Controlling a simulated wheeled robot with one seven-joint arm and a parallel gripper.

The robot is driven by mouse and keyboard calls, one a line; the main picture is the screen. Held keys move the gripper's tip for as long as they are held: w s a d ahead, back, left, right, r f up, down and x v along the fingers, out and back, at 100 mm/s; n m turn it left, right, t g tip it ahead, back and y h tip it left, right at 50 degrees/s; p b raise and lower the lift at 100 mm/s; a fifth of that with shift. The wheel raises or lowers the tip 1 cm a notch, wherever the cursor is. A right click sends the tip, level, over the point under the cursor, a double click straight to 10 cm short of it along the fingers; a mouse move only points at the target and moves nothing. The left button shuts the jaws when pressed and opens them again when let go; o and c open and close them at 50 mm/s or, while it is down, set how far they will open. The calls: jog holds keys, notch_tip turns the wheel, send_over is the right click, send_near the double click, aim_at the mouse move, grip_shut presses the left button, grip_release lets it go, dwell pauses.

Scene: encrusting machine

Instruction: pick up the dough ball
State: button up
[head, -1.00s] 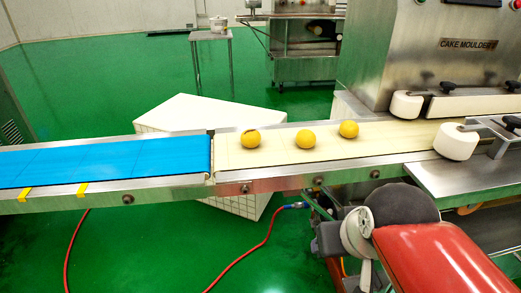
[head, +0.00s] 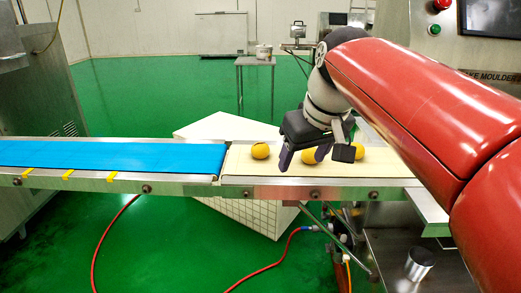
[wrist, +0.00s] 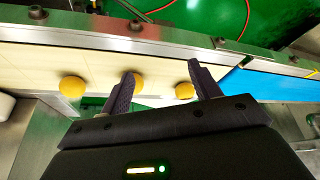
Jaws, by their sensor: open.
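Three yellow dough balls lie in a loose row on the cream conveyor belt. In the head view they are a left ball (head: 260,151), a middle ball (head: 309,157) partly hidden by my gripper, and a right ball (head: 361,153) behind the arm's end. My gripper (head: 302,165) is open, fingers down, over the belt near the left and middle balls. In the wrist view, my gripper (wrist: 163,72) has its left finger partly covering the middle ball (wrist: 137,85). The left ball (wrist: 184,91) shows between the fingers, close to the right one. No ball is held.
The cream belt (head: 238,165) meets a blue belt (head: 110,155) at the left, both with metal side rails. A white block (head: 240,215) stands below. The moulder machine (head: 490,78) rises at the right. A red hose (head: 115,215) runs over the green floor.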

aim_at(263, 146)
jog(key=w+a+r+n+g+y, duration=0.1)
jog(key=w+a+r+n, duration=0.3)
jog(key=w, duration=0.4)
jog(key=shift+m, duration=0.4)
jog(key=x, duration=0.2)
jog(key=a+b+x, duration=0.1)
jog(key=x, duration=0.2)
jog(key=b+x, duration=0.1)
jog(key=x, duration=0.2)
jog(key=shift+s+a+r, duration=0.1)
jog(key=shift+s+a, duration=0.1)
jog(key=shift+a, duration=0.15)
jog(key=shift+c, duration=0.2)
jog(key=c, duration=0.8)
jog(key=shift+r, duration=0.1)
